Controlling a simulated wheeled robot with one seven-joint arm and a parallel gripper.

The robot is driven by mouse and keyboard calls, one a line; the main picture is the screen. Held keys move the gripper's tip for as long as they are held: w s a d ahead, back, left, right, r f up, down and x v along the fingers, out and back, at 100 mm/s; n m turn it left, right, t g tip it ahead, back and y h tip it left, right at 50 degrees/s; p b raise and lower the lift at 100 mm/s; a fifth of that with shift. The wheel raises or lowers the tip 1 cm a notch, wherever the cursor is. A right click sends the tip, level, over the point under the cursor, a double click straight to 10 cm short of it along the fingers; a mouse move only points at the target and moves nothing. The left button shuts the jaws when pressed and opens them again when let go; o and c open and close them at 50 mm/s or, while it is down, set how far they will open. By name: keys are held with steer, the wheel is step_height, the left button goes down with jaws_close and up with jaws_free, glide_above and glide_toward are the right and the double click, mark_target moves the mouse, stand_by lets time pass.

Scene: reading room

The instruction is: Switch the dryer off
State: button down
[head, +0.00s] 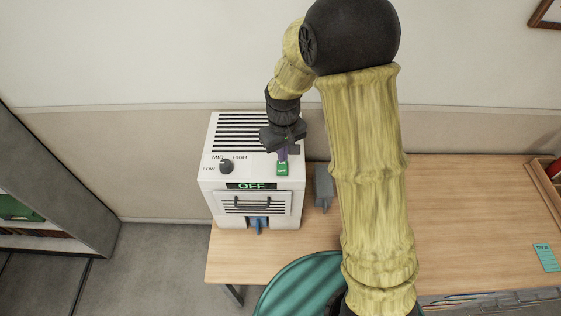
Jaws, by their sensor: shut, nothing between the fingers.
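The dryer is a white box (209,190) with black vent slots on top, standing at the left end of the wooden desk. Its front display (251,186) reads OFF in green. A black knob (226,166) on top sits among the labels LOW, MID and HIGH. A small green switch (282,169) is at the right of the top face. My gripper (283,155) is shut and empty, pointing down at the switch. Its tips are at or just above the switch; I cannot tell whether they touch it.
A teal round seat (302,287) is in front of the desk. The wooden desk (465,210) is mostly clear at right, with a teal card (545,257).

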step_height(320, 180, up, 2)
steer(key=shift+s+a+r+p, duration=0.1)
steer(key=shift+r+p, duration=0.05)
steer(key=shift+p, duration=0.55)
steer(key=shift+s+d+b, duration=0.2)
steer(key=shift+d+b, duration=0.25)
steer(key=s+d+f+m+t+b, duration=0.2)
steer(key=s+d+m+b, duration=0.3)
steer(key=s+d+b, duration=0.4)
steer(key=s+d+f, duration=0.1)
steer(key=s+d, duration=0.2)
steer(key=shift+d+f+m+t, duration=0.15)
steer(key=shift+d+m+t, duration=0.1)
steer(key=shift+m+t, duration=0.05)
